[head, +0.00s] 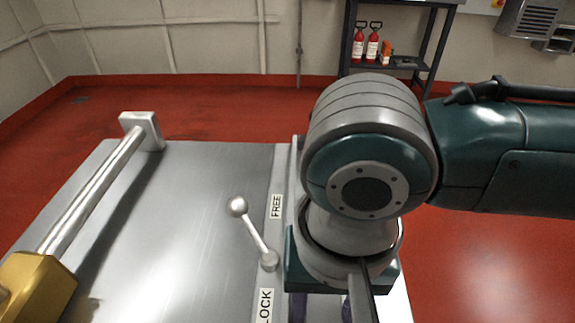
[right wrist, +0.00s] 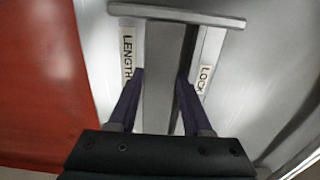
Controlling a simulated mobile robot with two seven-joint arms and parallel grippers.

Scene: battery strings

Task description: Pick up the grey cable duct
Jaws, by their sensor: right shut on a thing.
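The grey cable duct (right wrist: 161,105) appears in the right wrist view as a long, straight grey strip running away between two purple fingers. My right gripper (right wrist: 160,77) is shut on it, one finger on each side. In the head view my right gripper (head: 325,305) is mostly hidden under my own wrist, with only bits of purple finger at the bottom edge. I cannot tell whether the duct is clear of the surface below. My left gripper is not in view.
A metal bench (head: 175,220) carries a ball-ended lever (head: 251,232) near FREE and LOCK labels. A round rail (head: 95,190) with a gold block (head: 38,288) stands at left. Red extinguishers (head: 372,45) stand on a dark rack behind. Open red floor lies around the bench.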

